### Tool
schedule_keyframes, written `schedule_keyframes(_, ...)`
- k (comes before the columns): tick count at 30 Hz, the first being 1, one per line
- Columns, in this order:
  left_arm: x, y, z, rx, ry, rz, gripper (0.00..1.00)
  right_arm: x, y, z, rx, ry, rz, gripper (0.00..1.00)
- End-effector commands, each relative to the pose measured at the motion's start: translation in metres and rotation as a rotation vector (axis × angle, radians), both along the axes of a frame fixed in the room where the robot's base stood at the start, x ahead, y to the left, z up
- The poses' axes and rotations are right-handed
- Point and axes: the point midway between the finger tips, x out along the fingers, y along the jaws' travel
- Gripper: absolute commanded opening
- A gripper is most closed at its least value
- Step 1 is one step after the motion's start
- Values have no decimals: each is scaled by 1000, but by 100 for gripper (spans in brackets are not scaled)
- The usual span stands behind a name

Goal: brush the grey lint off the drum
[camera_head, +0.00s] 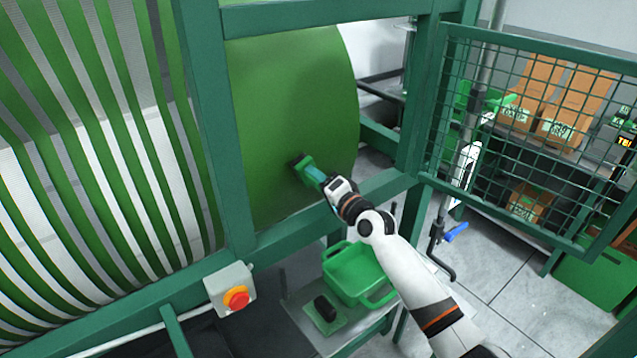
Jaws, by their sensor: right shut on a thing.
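The drum (290,95) is a large green cylinder inside a green frame, and its smooth end part faces me. My right gripper (326,181) reaches in through the frame opening and is shut on a green brush (307,170). The brush's dark bristle end is at the drum's lower surface and appears to touch it. I cannot make out any grey lint on the drum; the spot under the brush is hidden. My left gripper is not in view.
Green and white webbing (90,150) wraps the left side. Frame bars (213,120) border the opening. A red stop button (236,297) sits on the lower rail. Below are a green bin (357,273) and a dark block on a green pad (325,310). A mesh door (530,130) stands right.

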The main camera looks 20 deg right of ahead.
Motion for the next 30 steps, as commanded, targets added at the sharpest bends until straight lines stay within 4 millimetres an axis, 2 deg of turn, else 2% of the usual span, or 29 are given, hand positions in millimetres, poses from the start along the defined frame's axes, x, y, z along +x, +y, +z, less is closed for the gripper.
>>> schedule_keyframes(10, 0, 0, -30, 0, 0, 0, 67, 9, -29, -3, -2, -4, -3, 21)
schedule_keyframes(15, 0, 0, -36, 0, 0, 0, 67, 12, -37, 0, 0, -3, -1, 21)
schedule_keyframes(23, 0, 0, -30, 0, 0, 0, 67, 13, -31, 3, 2, 0, 0, 21)
schedule_keyframes(30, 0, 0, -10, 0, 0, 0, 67, 7, -10, 5, 4, 0, 3, 21)
